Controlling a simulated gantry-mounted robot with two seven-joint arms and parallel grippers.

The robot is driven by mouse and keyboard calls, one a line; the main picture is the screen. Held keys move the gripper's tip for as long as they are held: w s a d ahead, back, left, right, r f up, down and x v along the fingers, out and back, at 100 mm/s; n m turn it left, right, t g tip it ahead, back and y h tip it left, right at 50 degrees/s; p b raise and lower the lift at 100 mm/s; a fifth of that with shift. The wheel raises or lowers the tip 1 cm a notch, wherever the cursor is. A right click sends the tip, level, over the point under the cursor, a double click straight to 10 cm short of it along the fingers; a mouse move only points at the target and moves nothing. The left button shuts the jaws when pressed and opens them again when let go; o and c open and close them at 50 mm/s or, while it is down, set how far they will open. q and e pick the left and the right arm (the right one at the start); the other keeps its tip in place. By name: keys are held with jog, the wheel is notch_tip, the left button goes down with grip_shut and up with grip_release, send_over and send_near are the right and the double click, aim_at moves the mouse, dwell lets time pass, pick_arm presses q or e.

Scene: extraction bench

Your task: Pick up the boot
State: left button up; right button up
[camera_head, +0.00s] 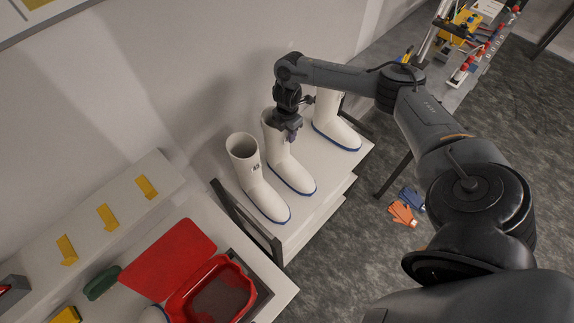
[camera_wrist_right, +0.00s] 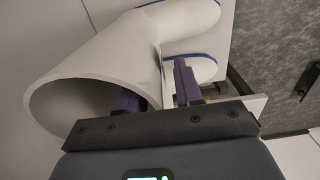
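White boots with blue soles stand in a row on a white stand. The middle boot (camera_head: 282,163) is upright, with my right gripper (camera_head: 291,135) at the top of its shaft. In the right wrist view, the boot (camera_wrist_right: 75,95) has its round opening facing the camera. The purple fingers of my right gripper (camera_wrist_right: 160,88) are apart, one inside the opening and one outside, with the shaft wall between them. Gaps show beside the wall. The left boot (camera_head: 257,183) and right boot (camera_head: 335,125) stand on either side. My left gripper is out of view.
The boot stand (camera_head: 305,213) has a dark frame on its left side. A red tray (camera_head: 212,290) sits on a bench at front left. Orange and blue gloves (camera_head: 405,207) lie on the floor. A wall rises behind the boots.

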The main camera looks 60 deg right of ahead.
jog(key=shift+f, duration=0.15)
dwell(0.3)
grip_shut()
dwell(1.2)
